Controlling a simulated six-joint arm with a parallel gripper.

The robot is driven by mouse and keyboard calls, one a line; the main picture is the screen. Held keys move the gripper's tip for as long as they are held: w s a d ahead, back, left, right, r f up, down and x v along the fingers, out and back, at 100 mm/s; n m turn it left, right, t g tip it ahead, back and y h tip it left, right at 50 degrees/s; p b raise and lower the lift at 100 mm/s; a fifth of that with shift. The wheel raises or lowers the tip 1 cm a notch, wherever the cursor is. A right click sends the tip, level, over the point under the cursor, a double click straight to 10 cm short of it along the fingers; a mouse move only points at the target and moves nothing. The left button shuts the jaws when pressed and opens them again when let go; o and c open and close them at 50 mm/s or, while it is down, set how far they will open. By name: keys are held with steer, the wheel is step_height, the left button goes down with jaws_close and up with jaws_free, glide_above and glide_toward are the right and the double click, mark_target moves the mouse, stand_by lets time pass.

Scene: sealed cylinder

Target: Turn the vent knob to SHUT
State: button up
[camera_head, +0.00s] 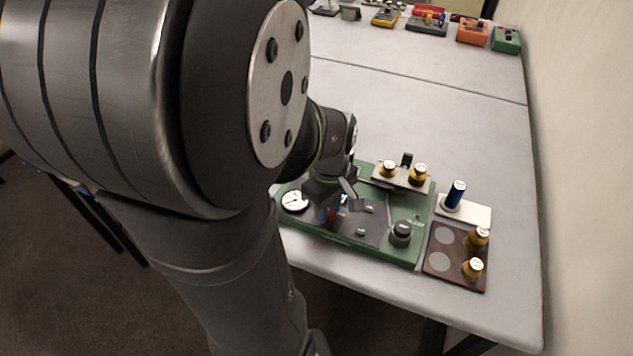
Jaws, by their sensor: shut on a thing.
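A green panel (343,238) with a dark grey inset lies on the table. My gripper (340,204) is low over the panel's left half, pointing down, and shut on a small part that its fingers mostly hide. Red and blue bits (330,215) show right beside the fingertips. I cannot tell which of these is the vent knob, nor read any SHUT mark or the knob's angle. A white round gauge (294,201) sits at the panel's left end. A dark grey round cap (401,230) stands at its right front.
A blue cylinder (456,192) stands on a white block at the right. A brown tray (456,243) holds two more gold cylinders. Several coloured devices (472,31) line the far edge; the table's middle is clear.

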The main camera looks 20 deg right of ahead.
steer(key=shift+n, duration=1.2)
steer(key=o, duration=1)
step_height(320, 180, up, 18)
steer(key=shift+f, duration=0.25)
steer(key=shift+f, duration=0.1)
